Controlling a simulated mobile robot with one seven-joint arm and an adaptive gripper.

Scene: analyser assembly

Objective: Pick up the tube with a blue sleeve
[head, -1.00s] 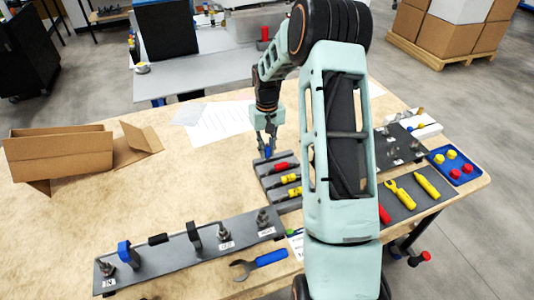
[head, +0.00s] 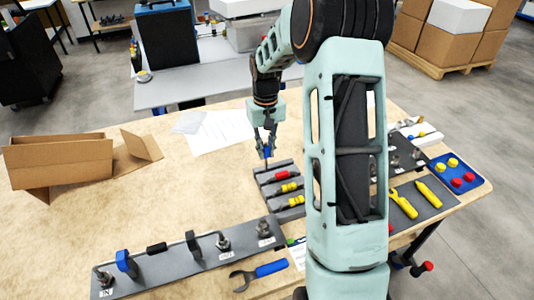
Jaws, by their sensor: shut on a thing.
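The tube with a blue sleeve (head: 267,153) is between the fingertips of my gripper (head: 266,151). My gripper is shut on it and points down. It holds the tube at the far end of the grey rack (head: 264,178), seemingly just above it. The tube's thin lower part is too small to make out clearly. A tube with a red sleeve (head: 281,175) and tubes with yellow sleeves (head: 290,187) lie in the rack's other slots.
A grey plate with fittings and a bent pipe (head: 180,262) lies in front, beside a blue-handled wrench (head: 258,274). An open cardboard box (head: 70,163) stands at left. White papers (head: 222,130) lie behind the rack.

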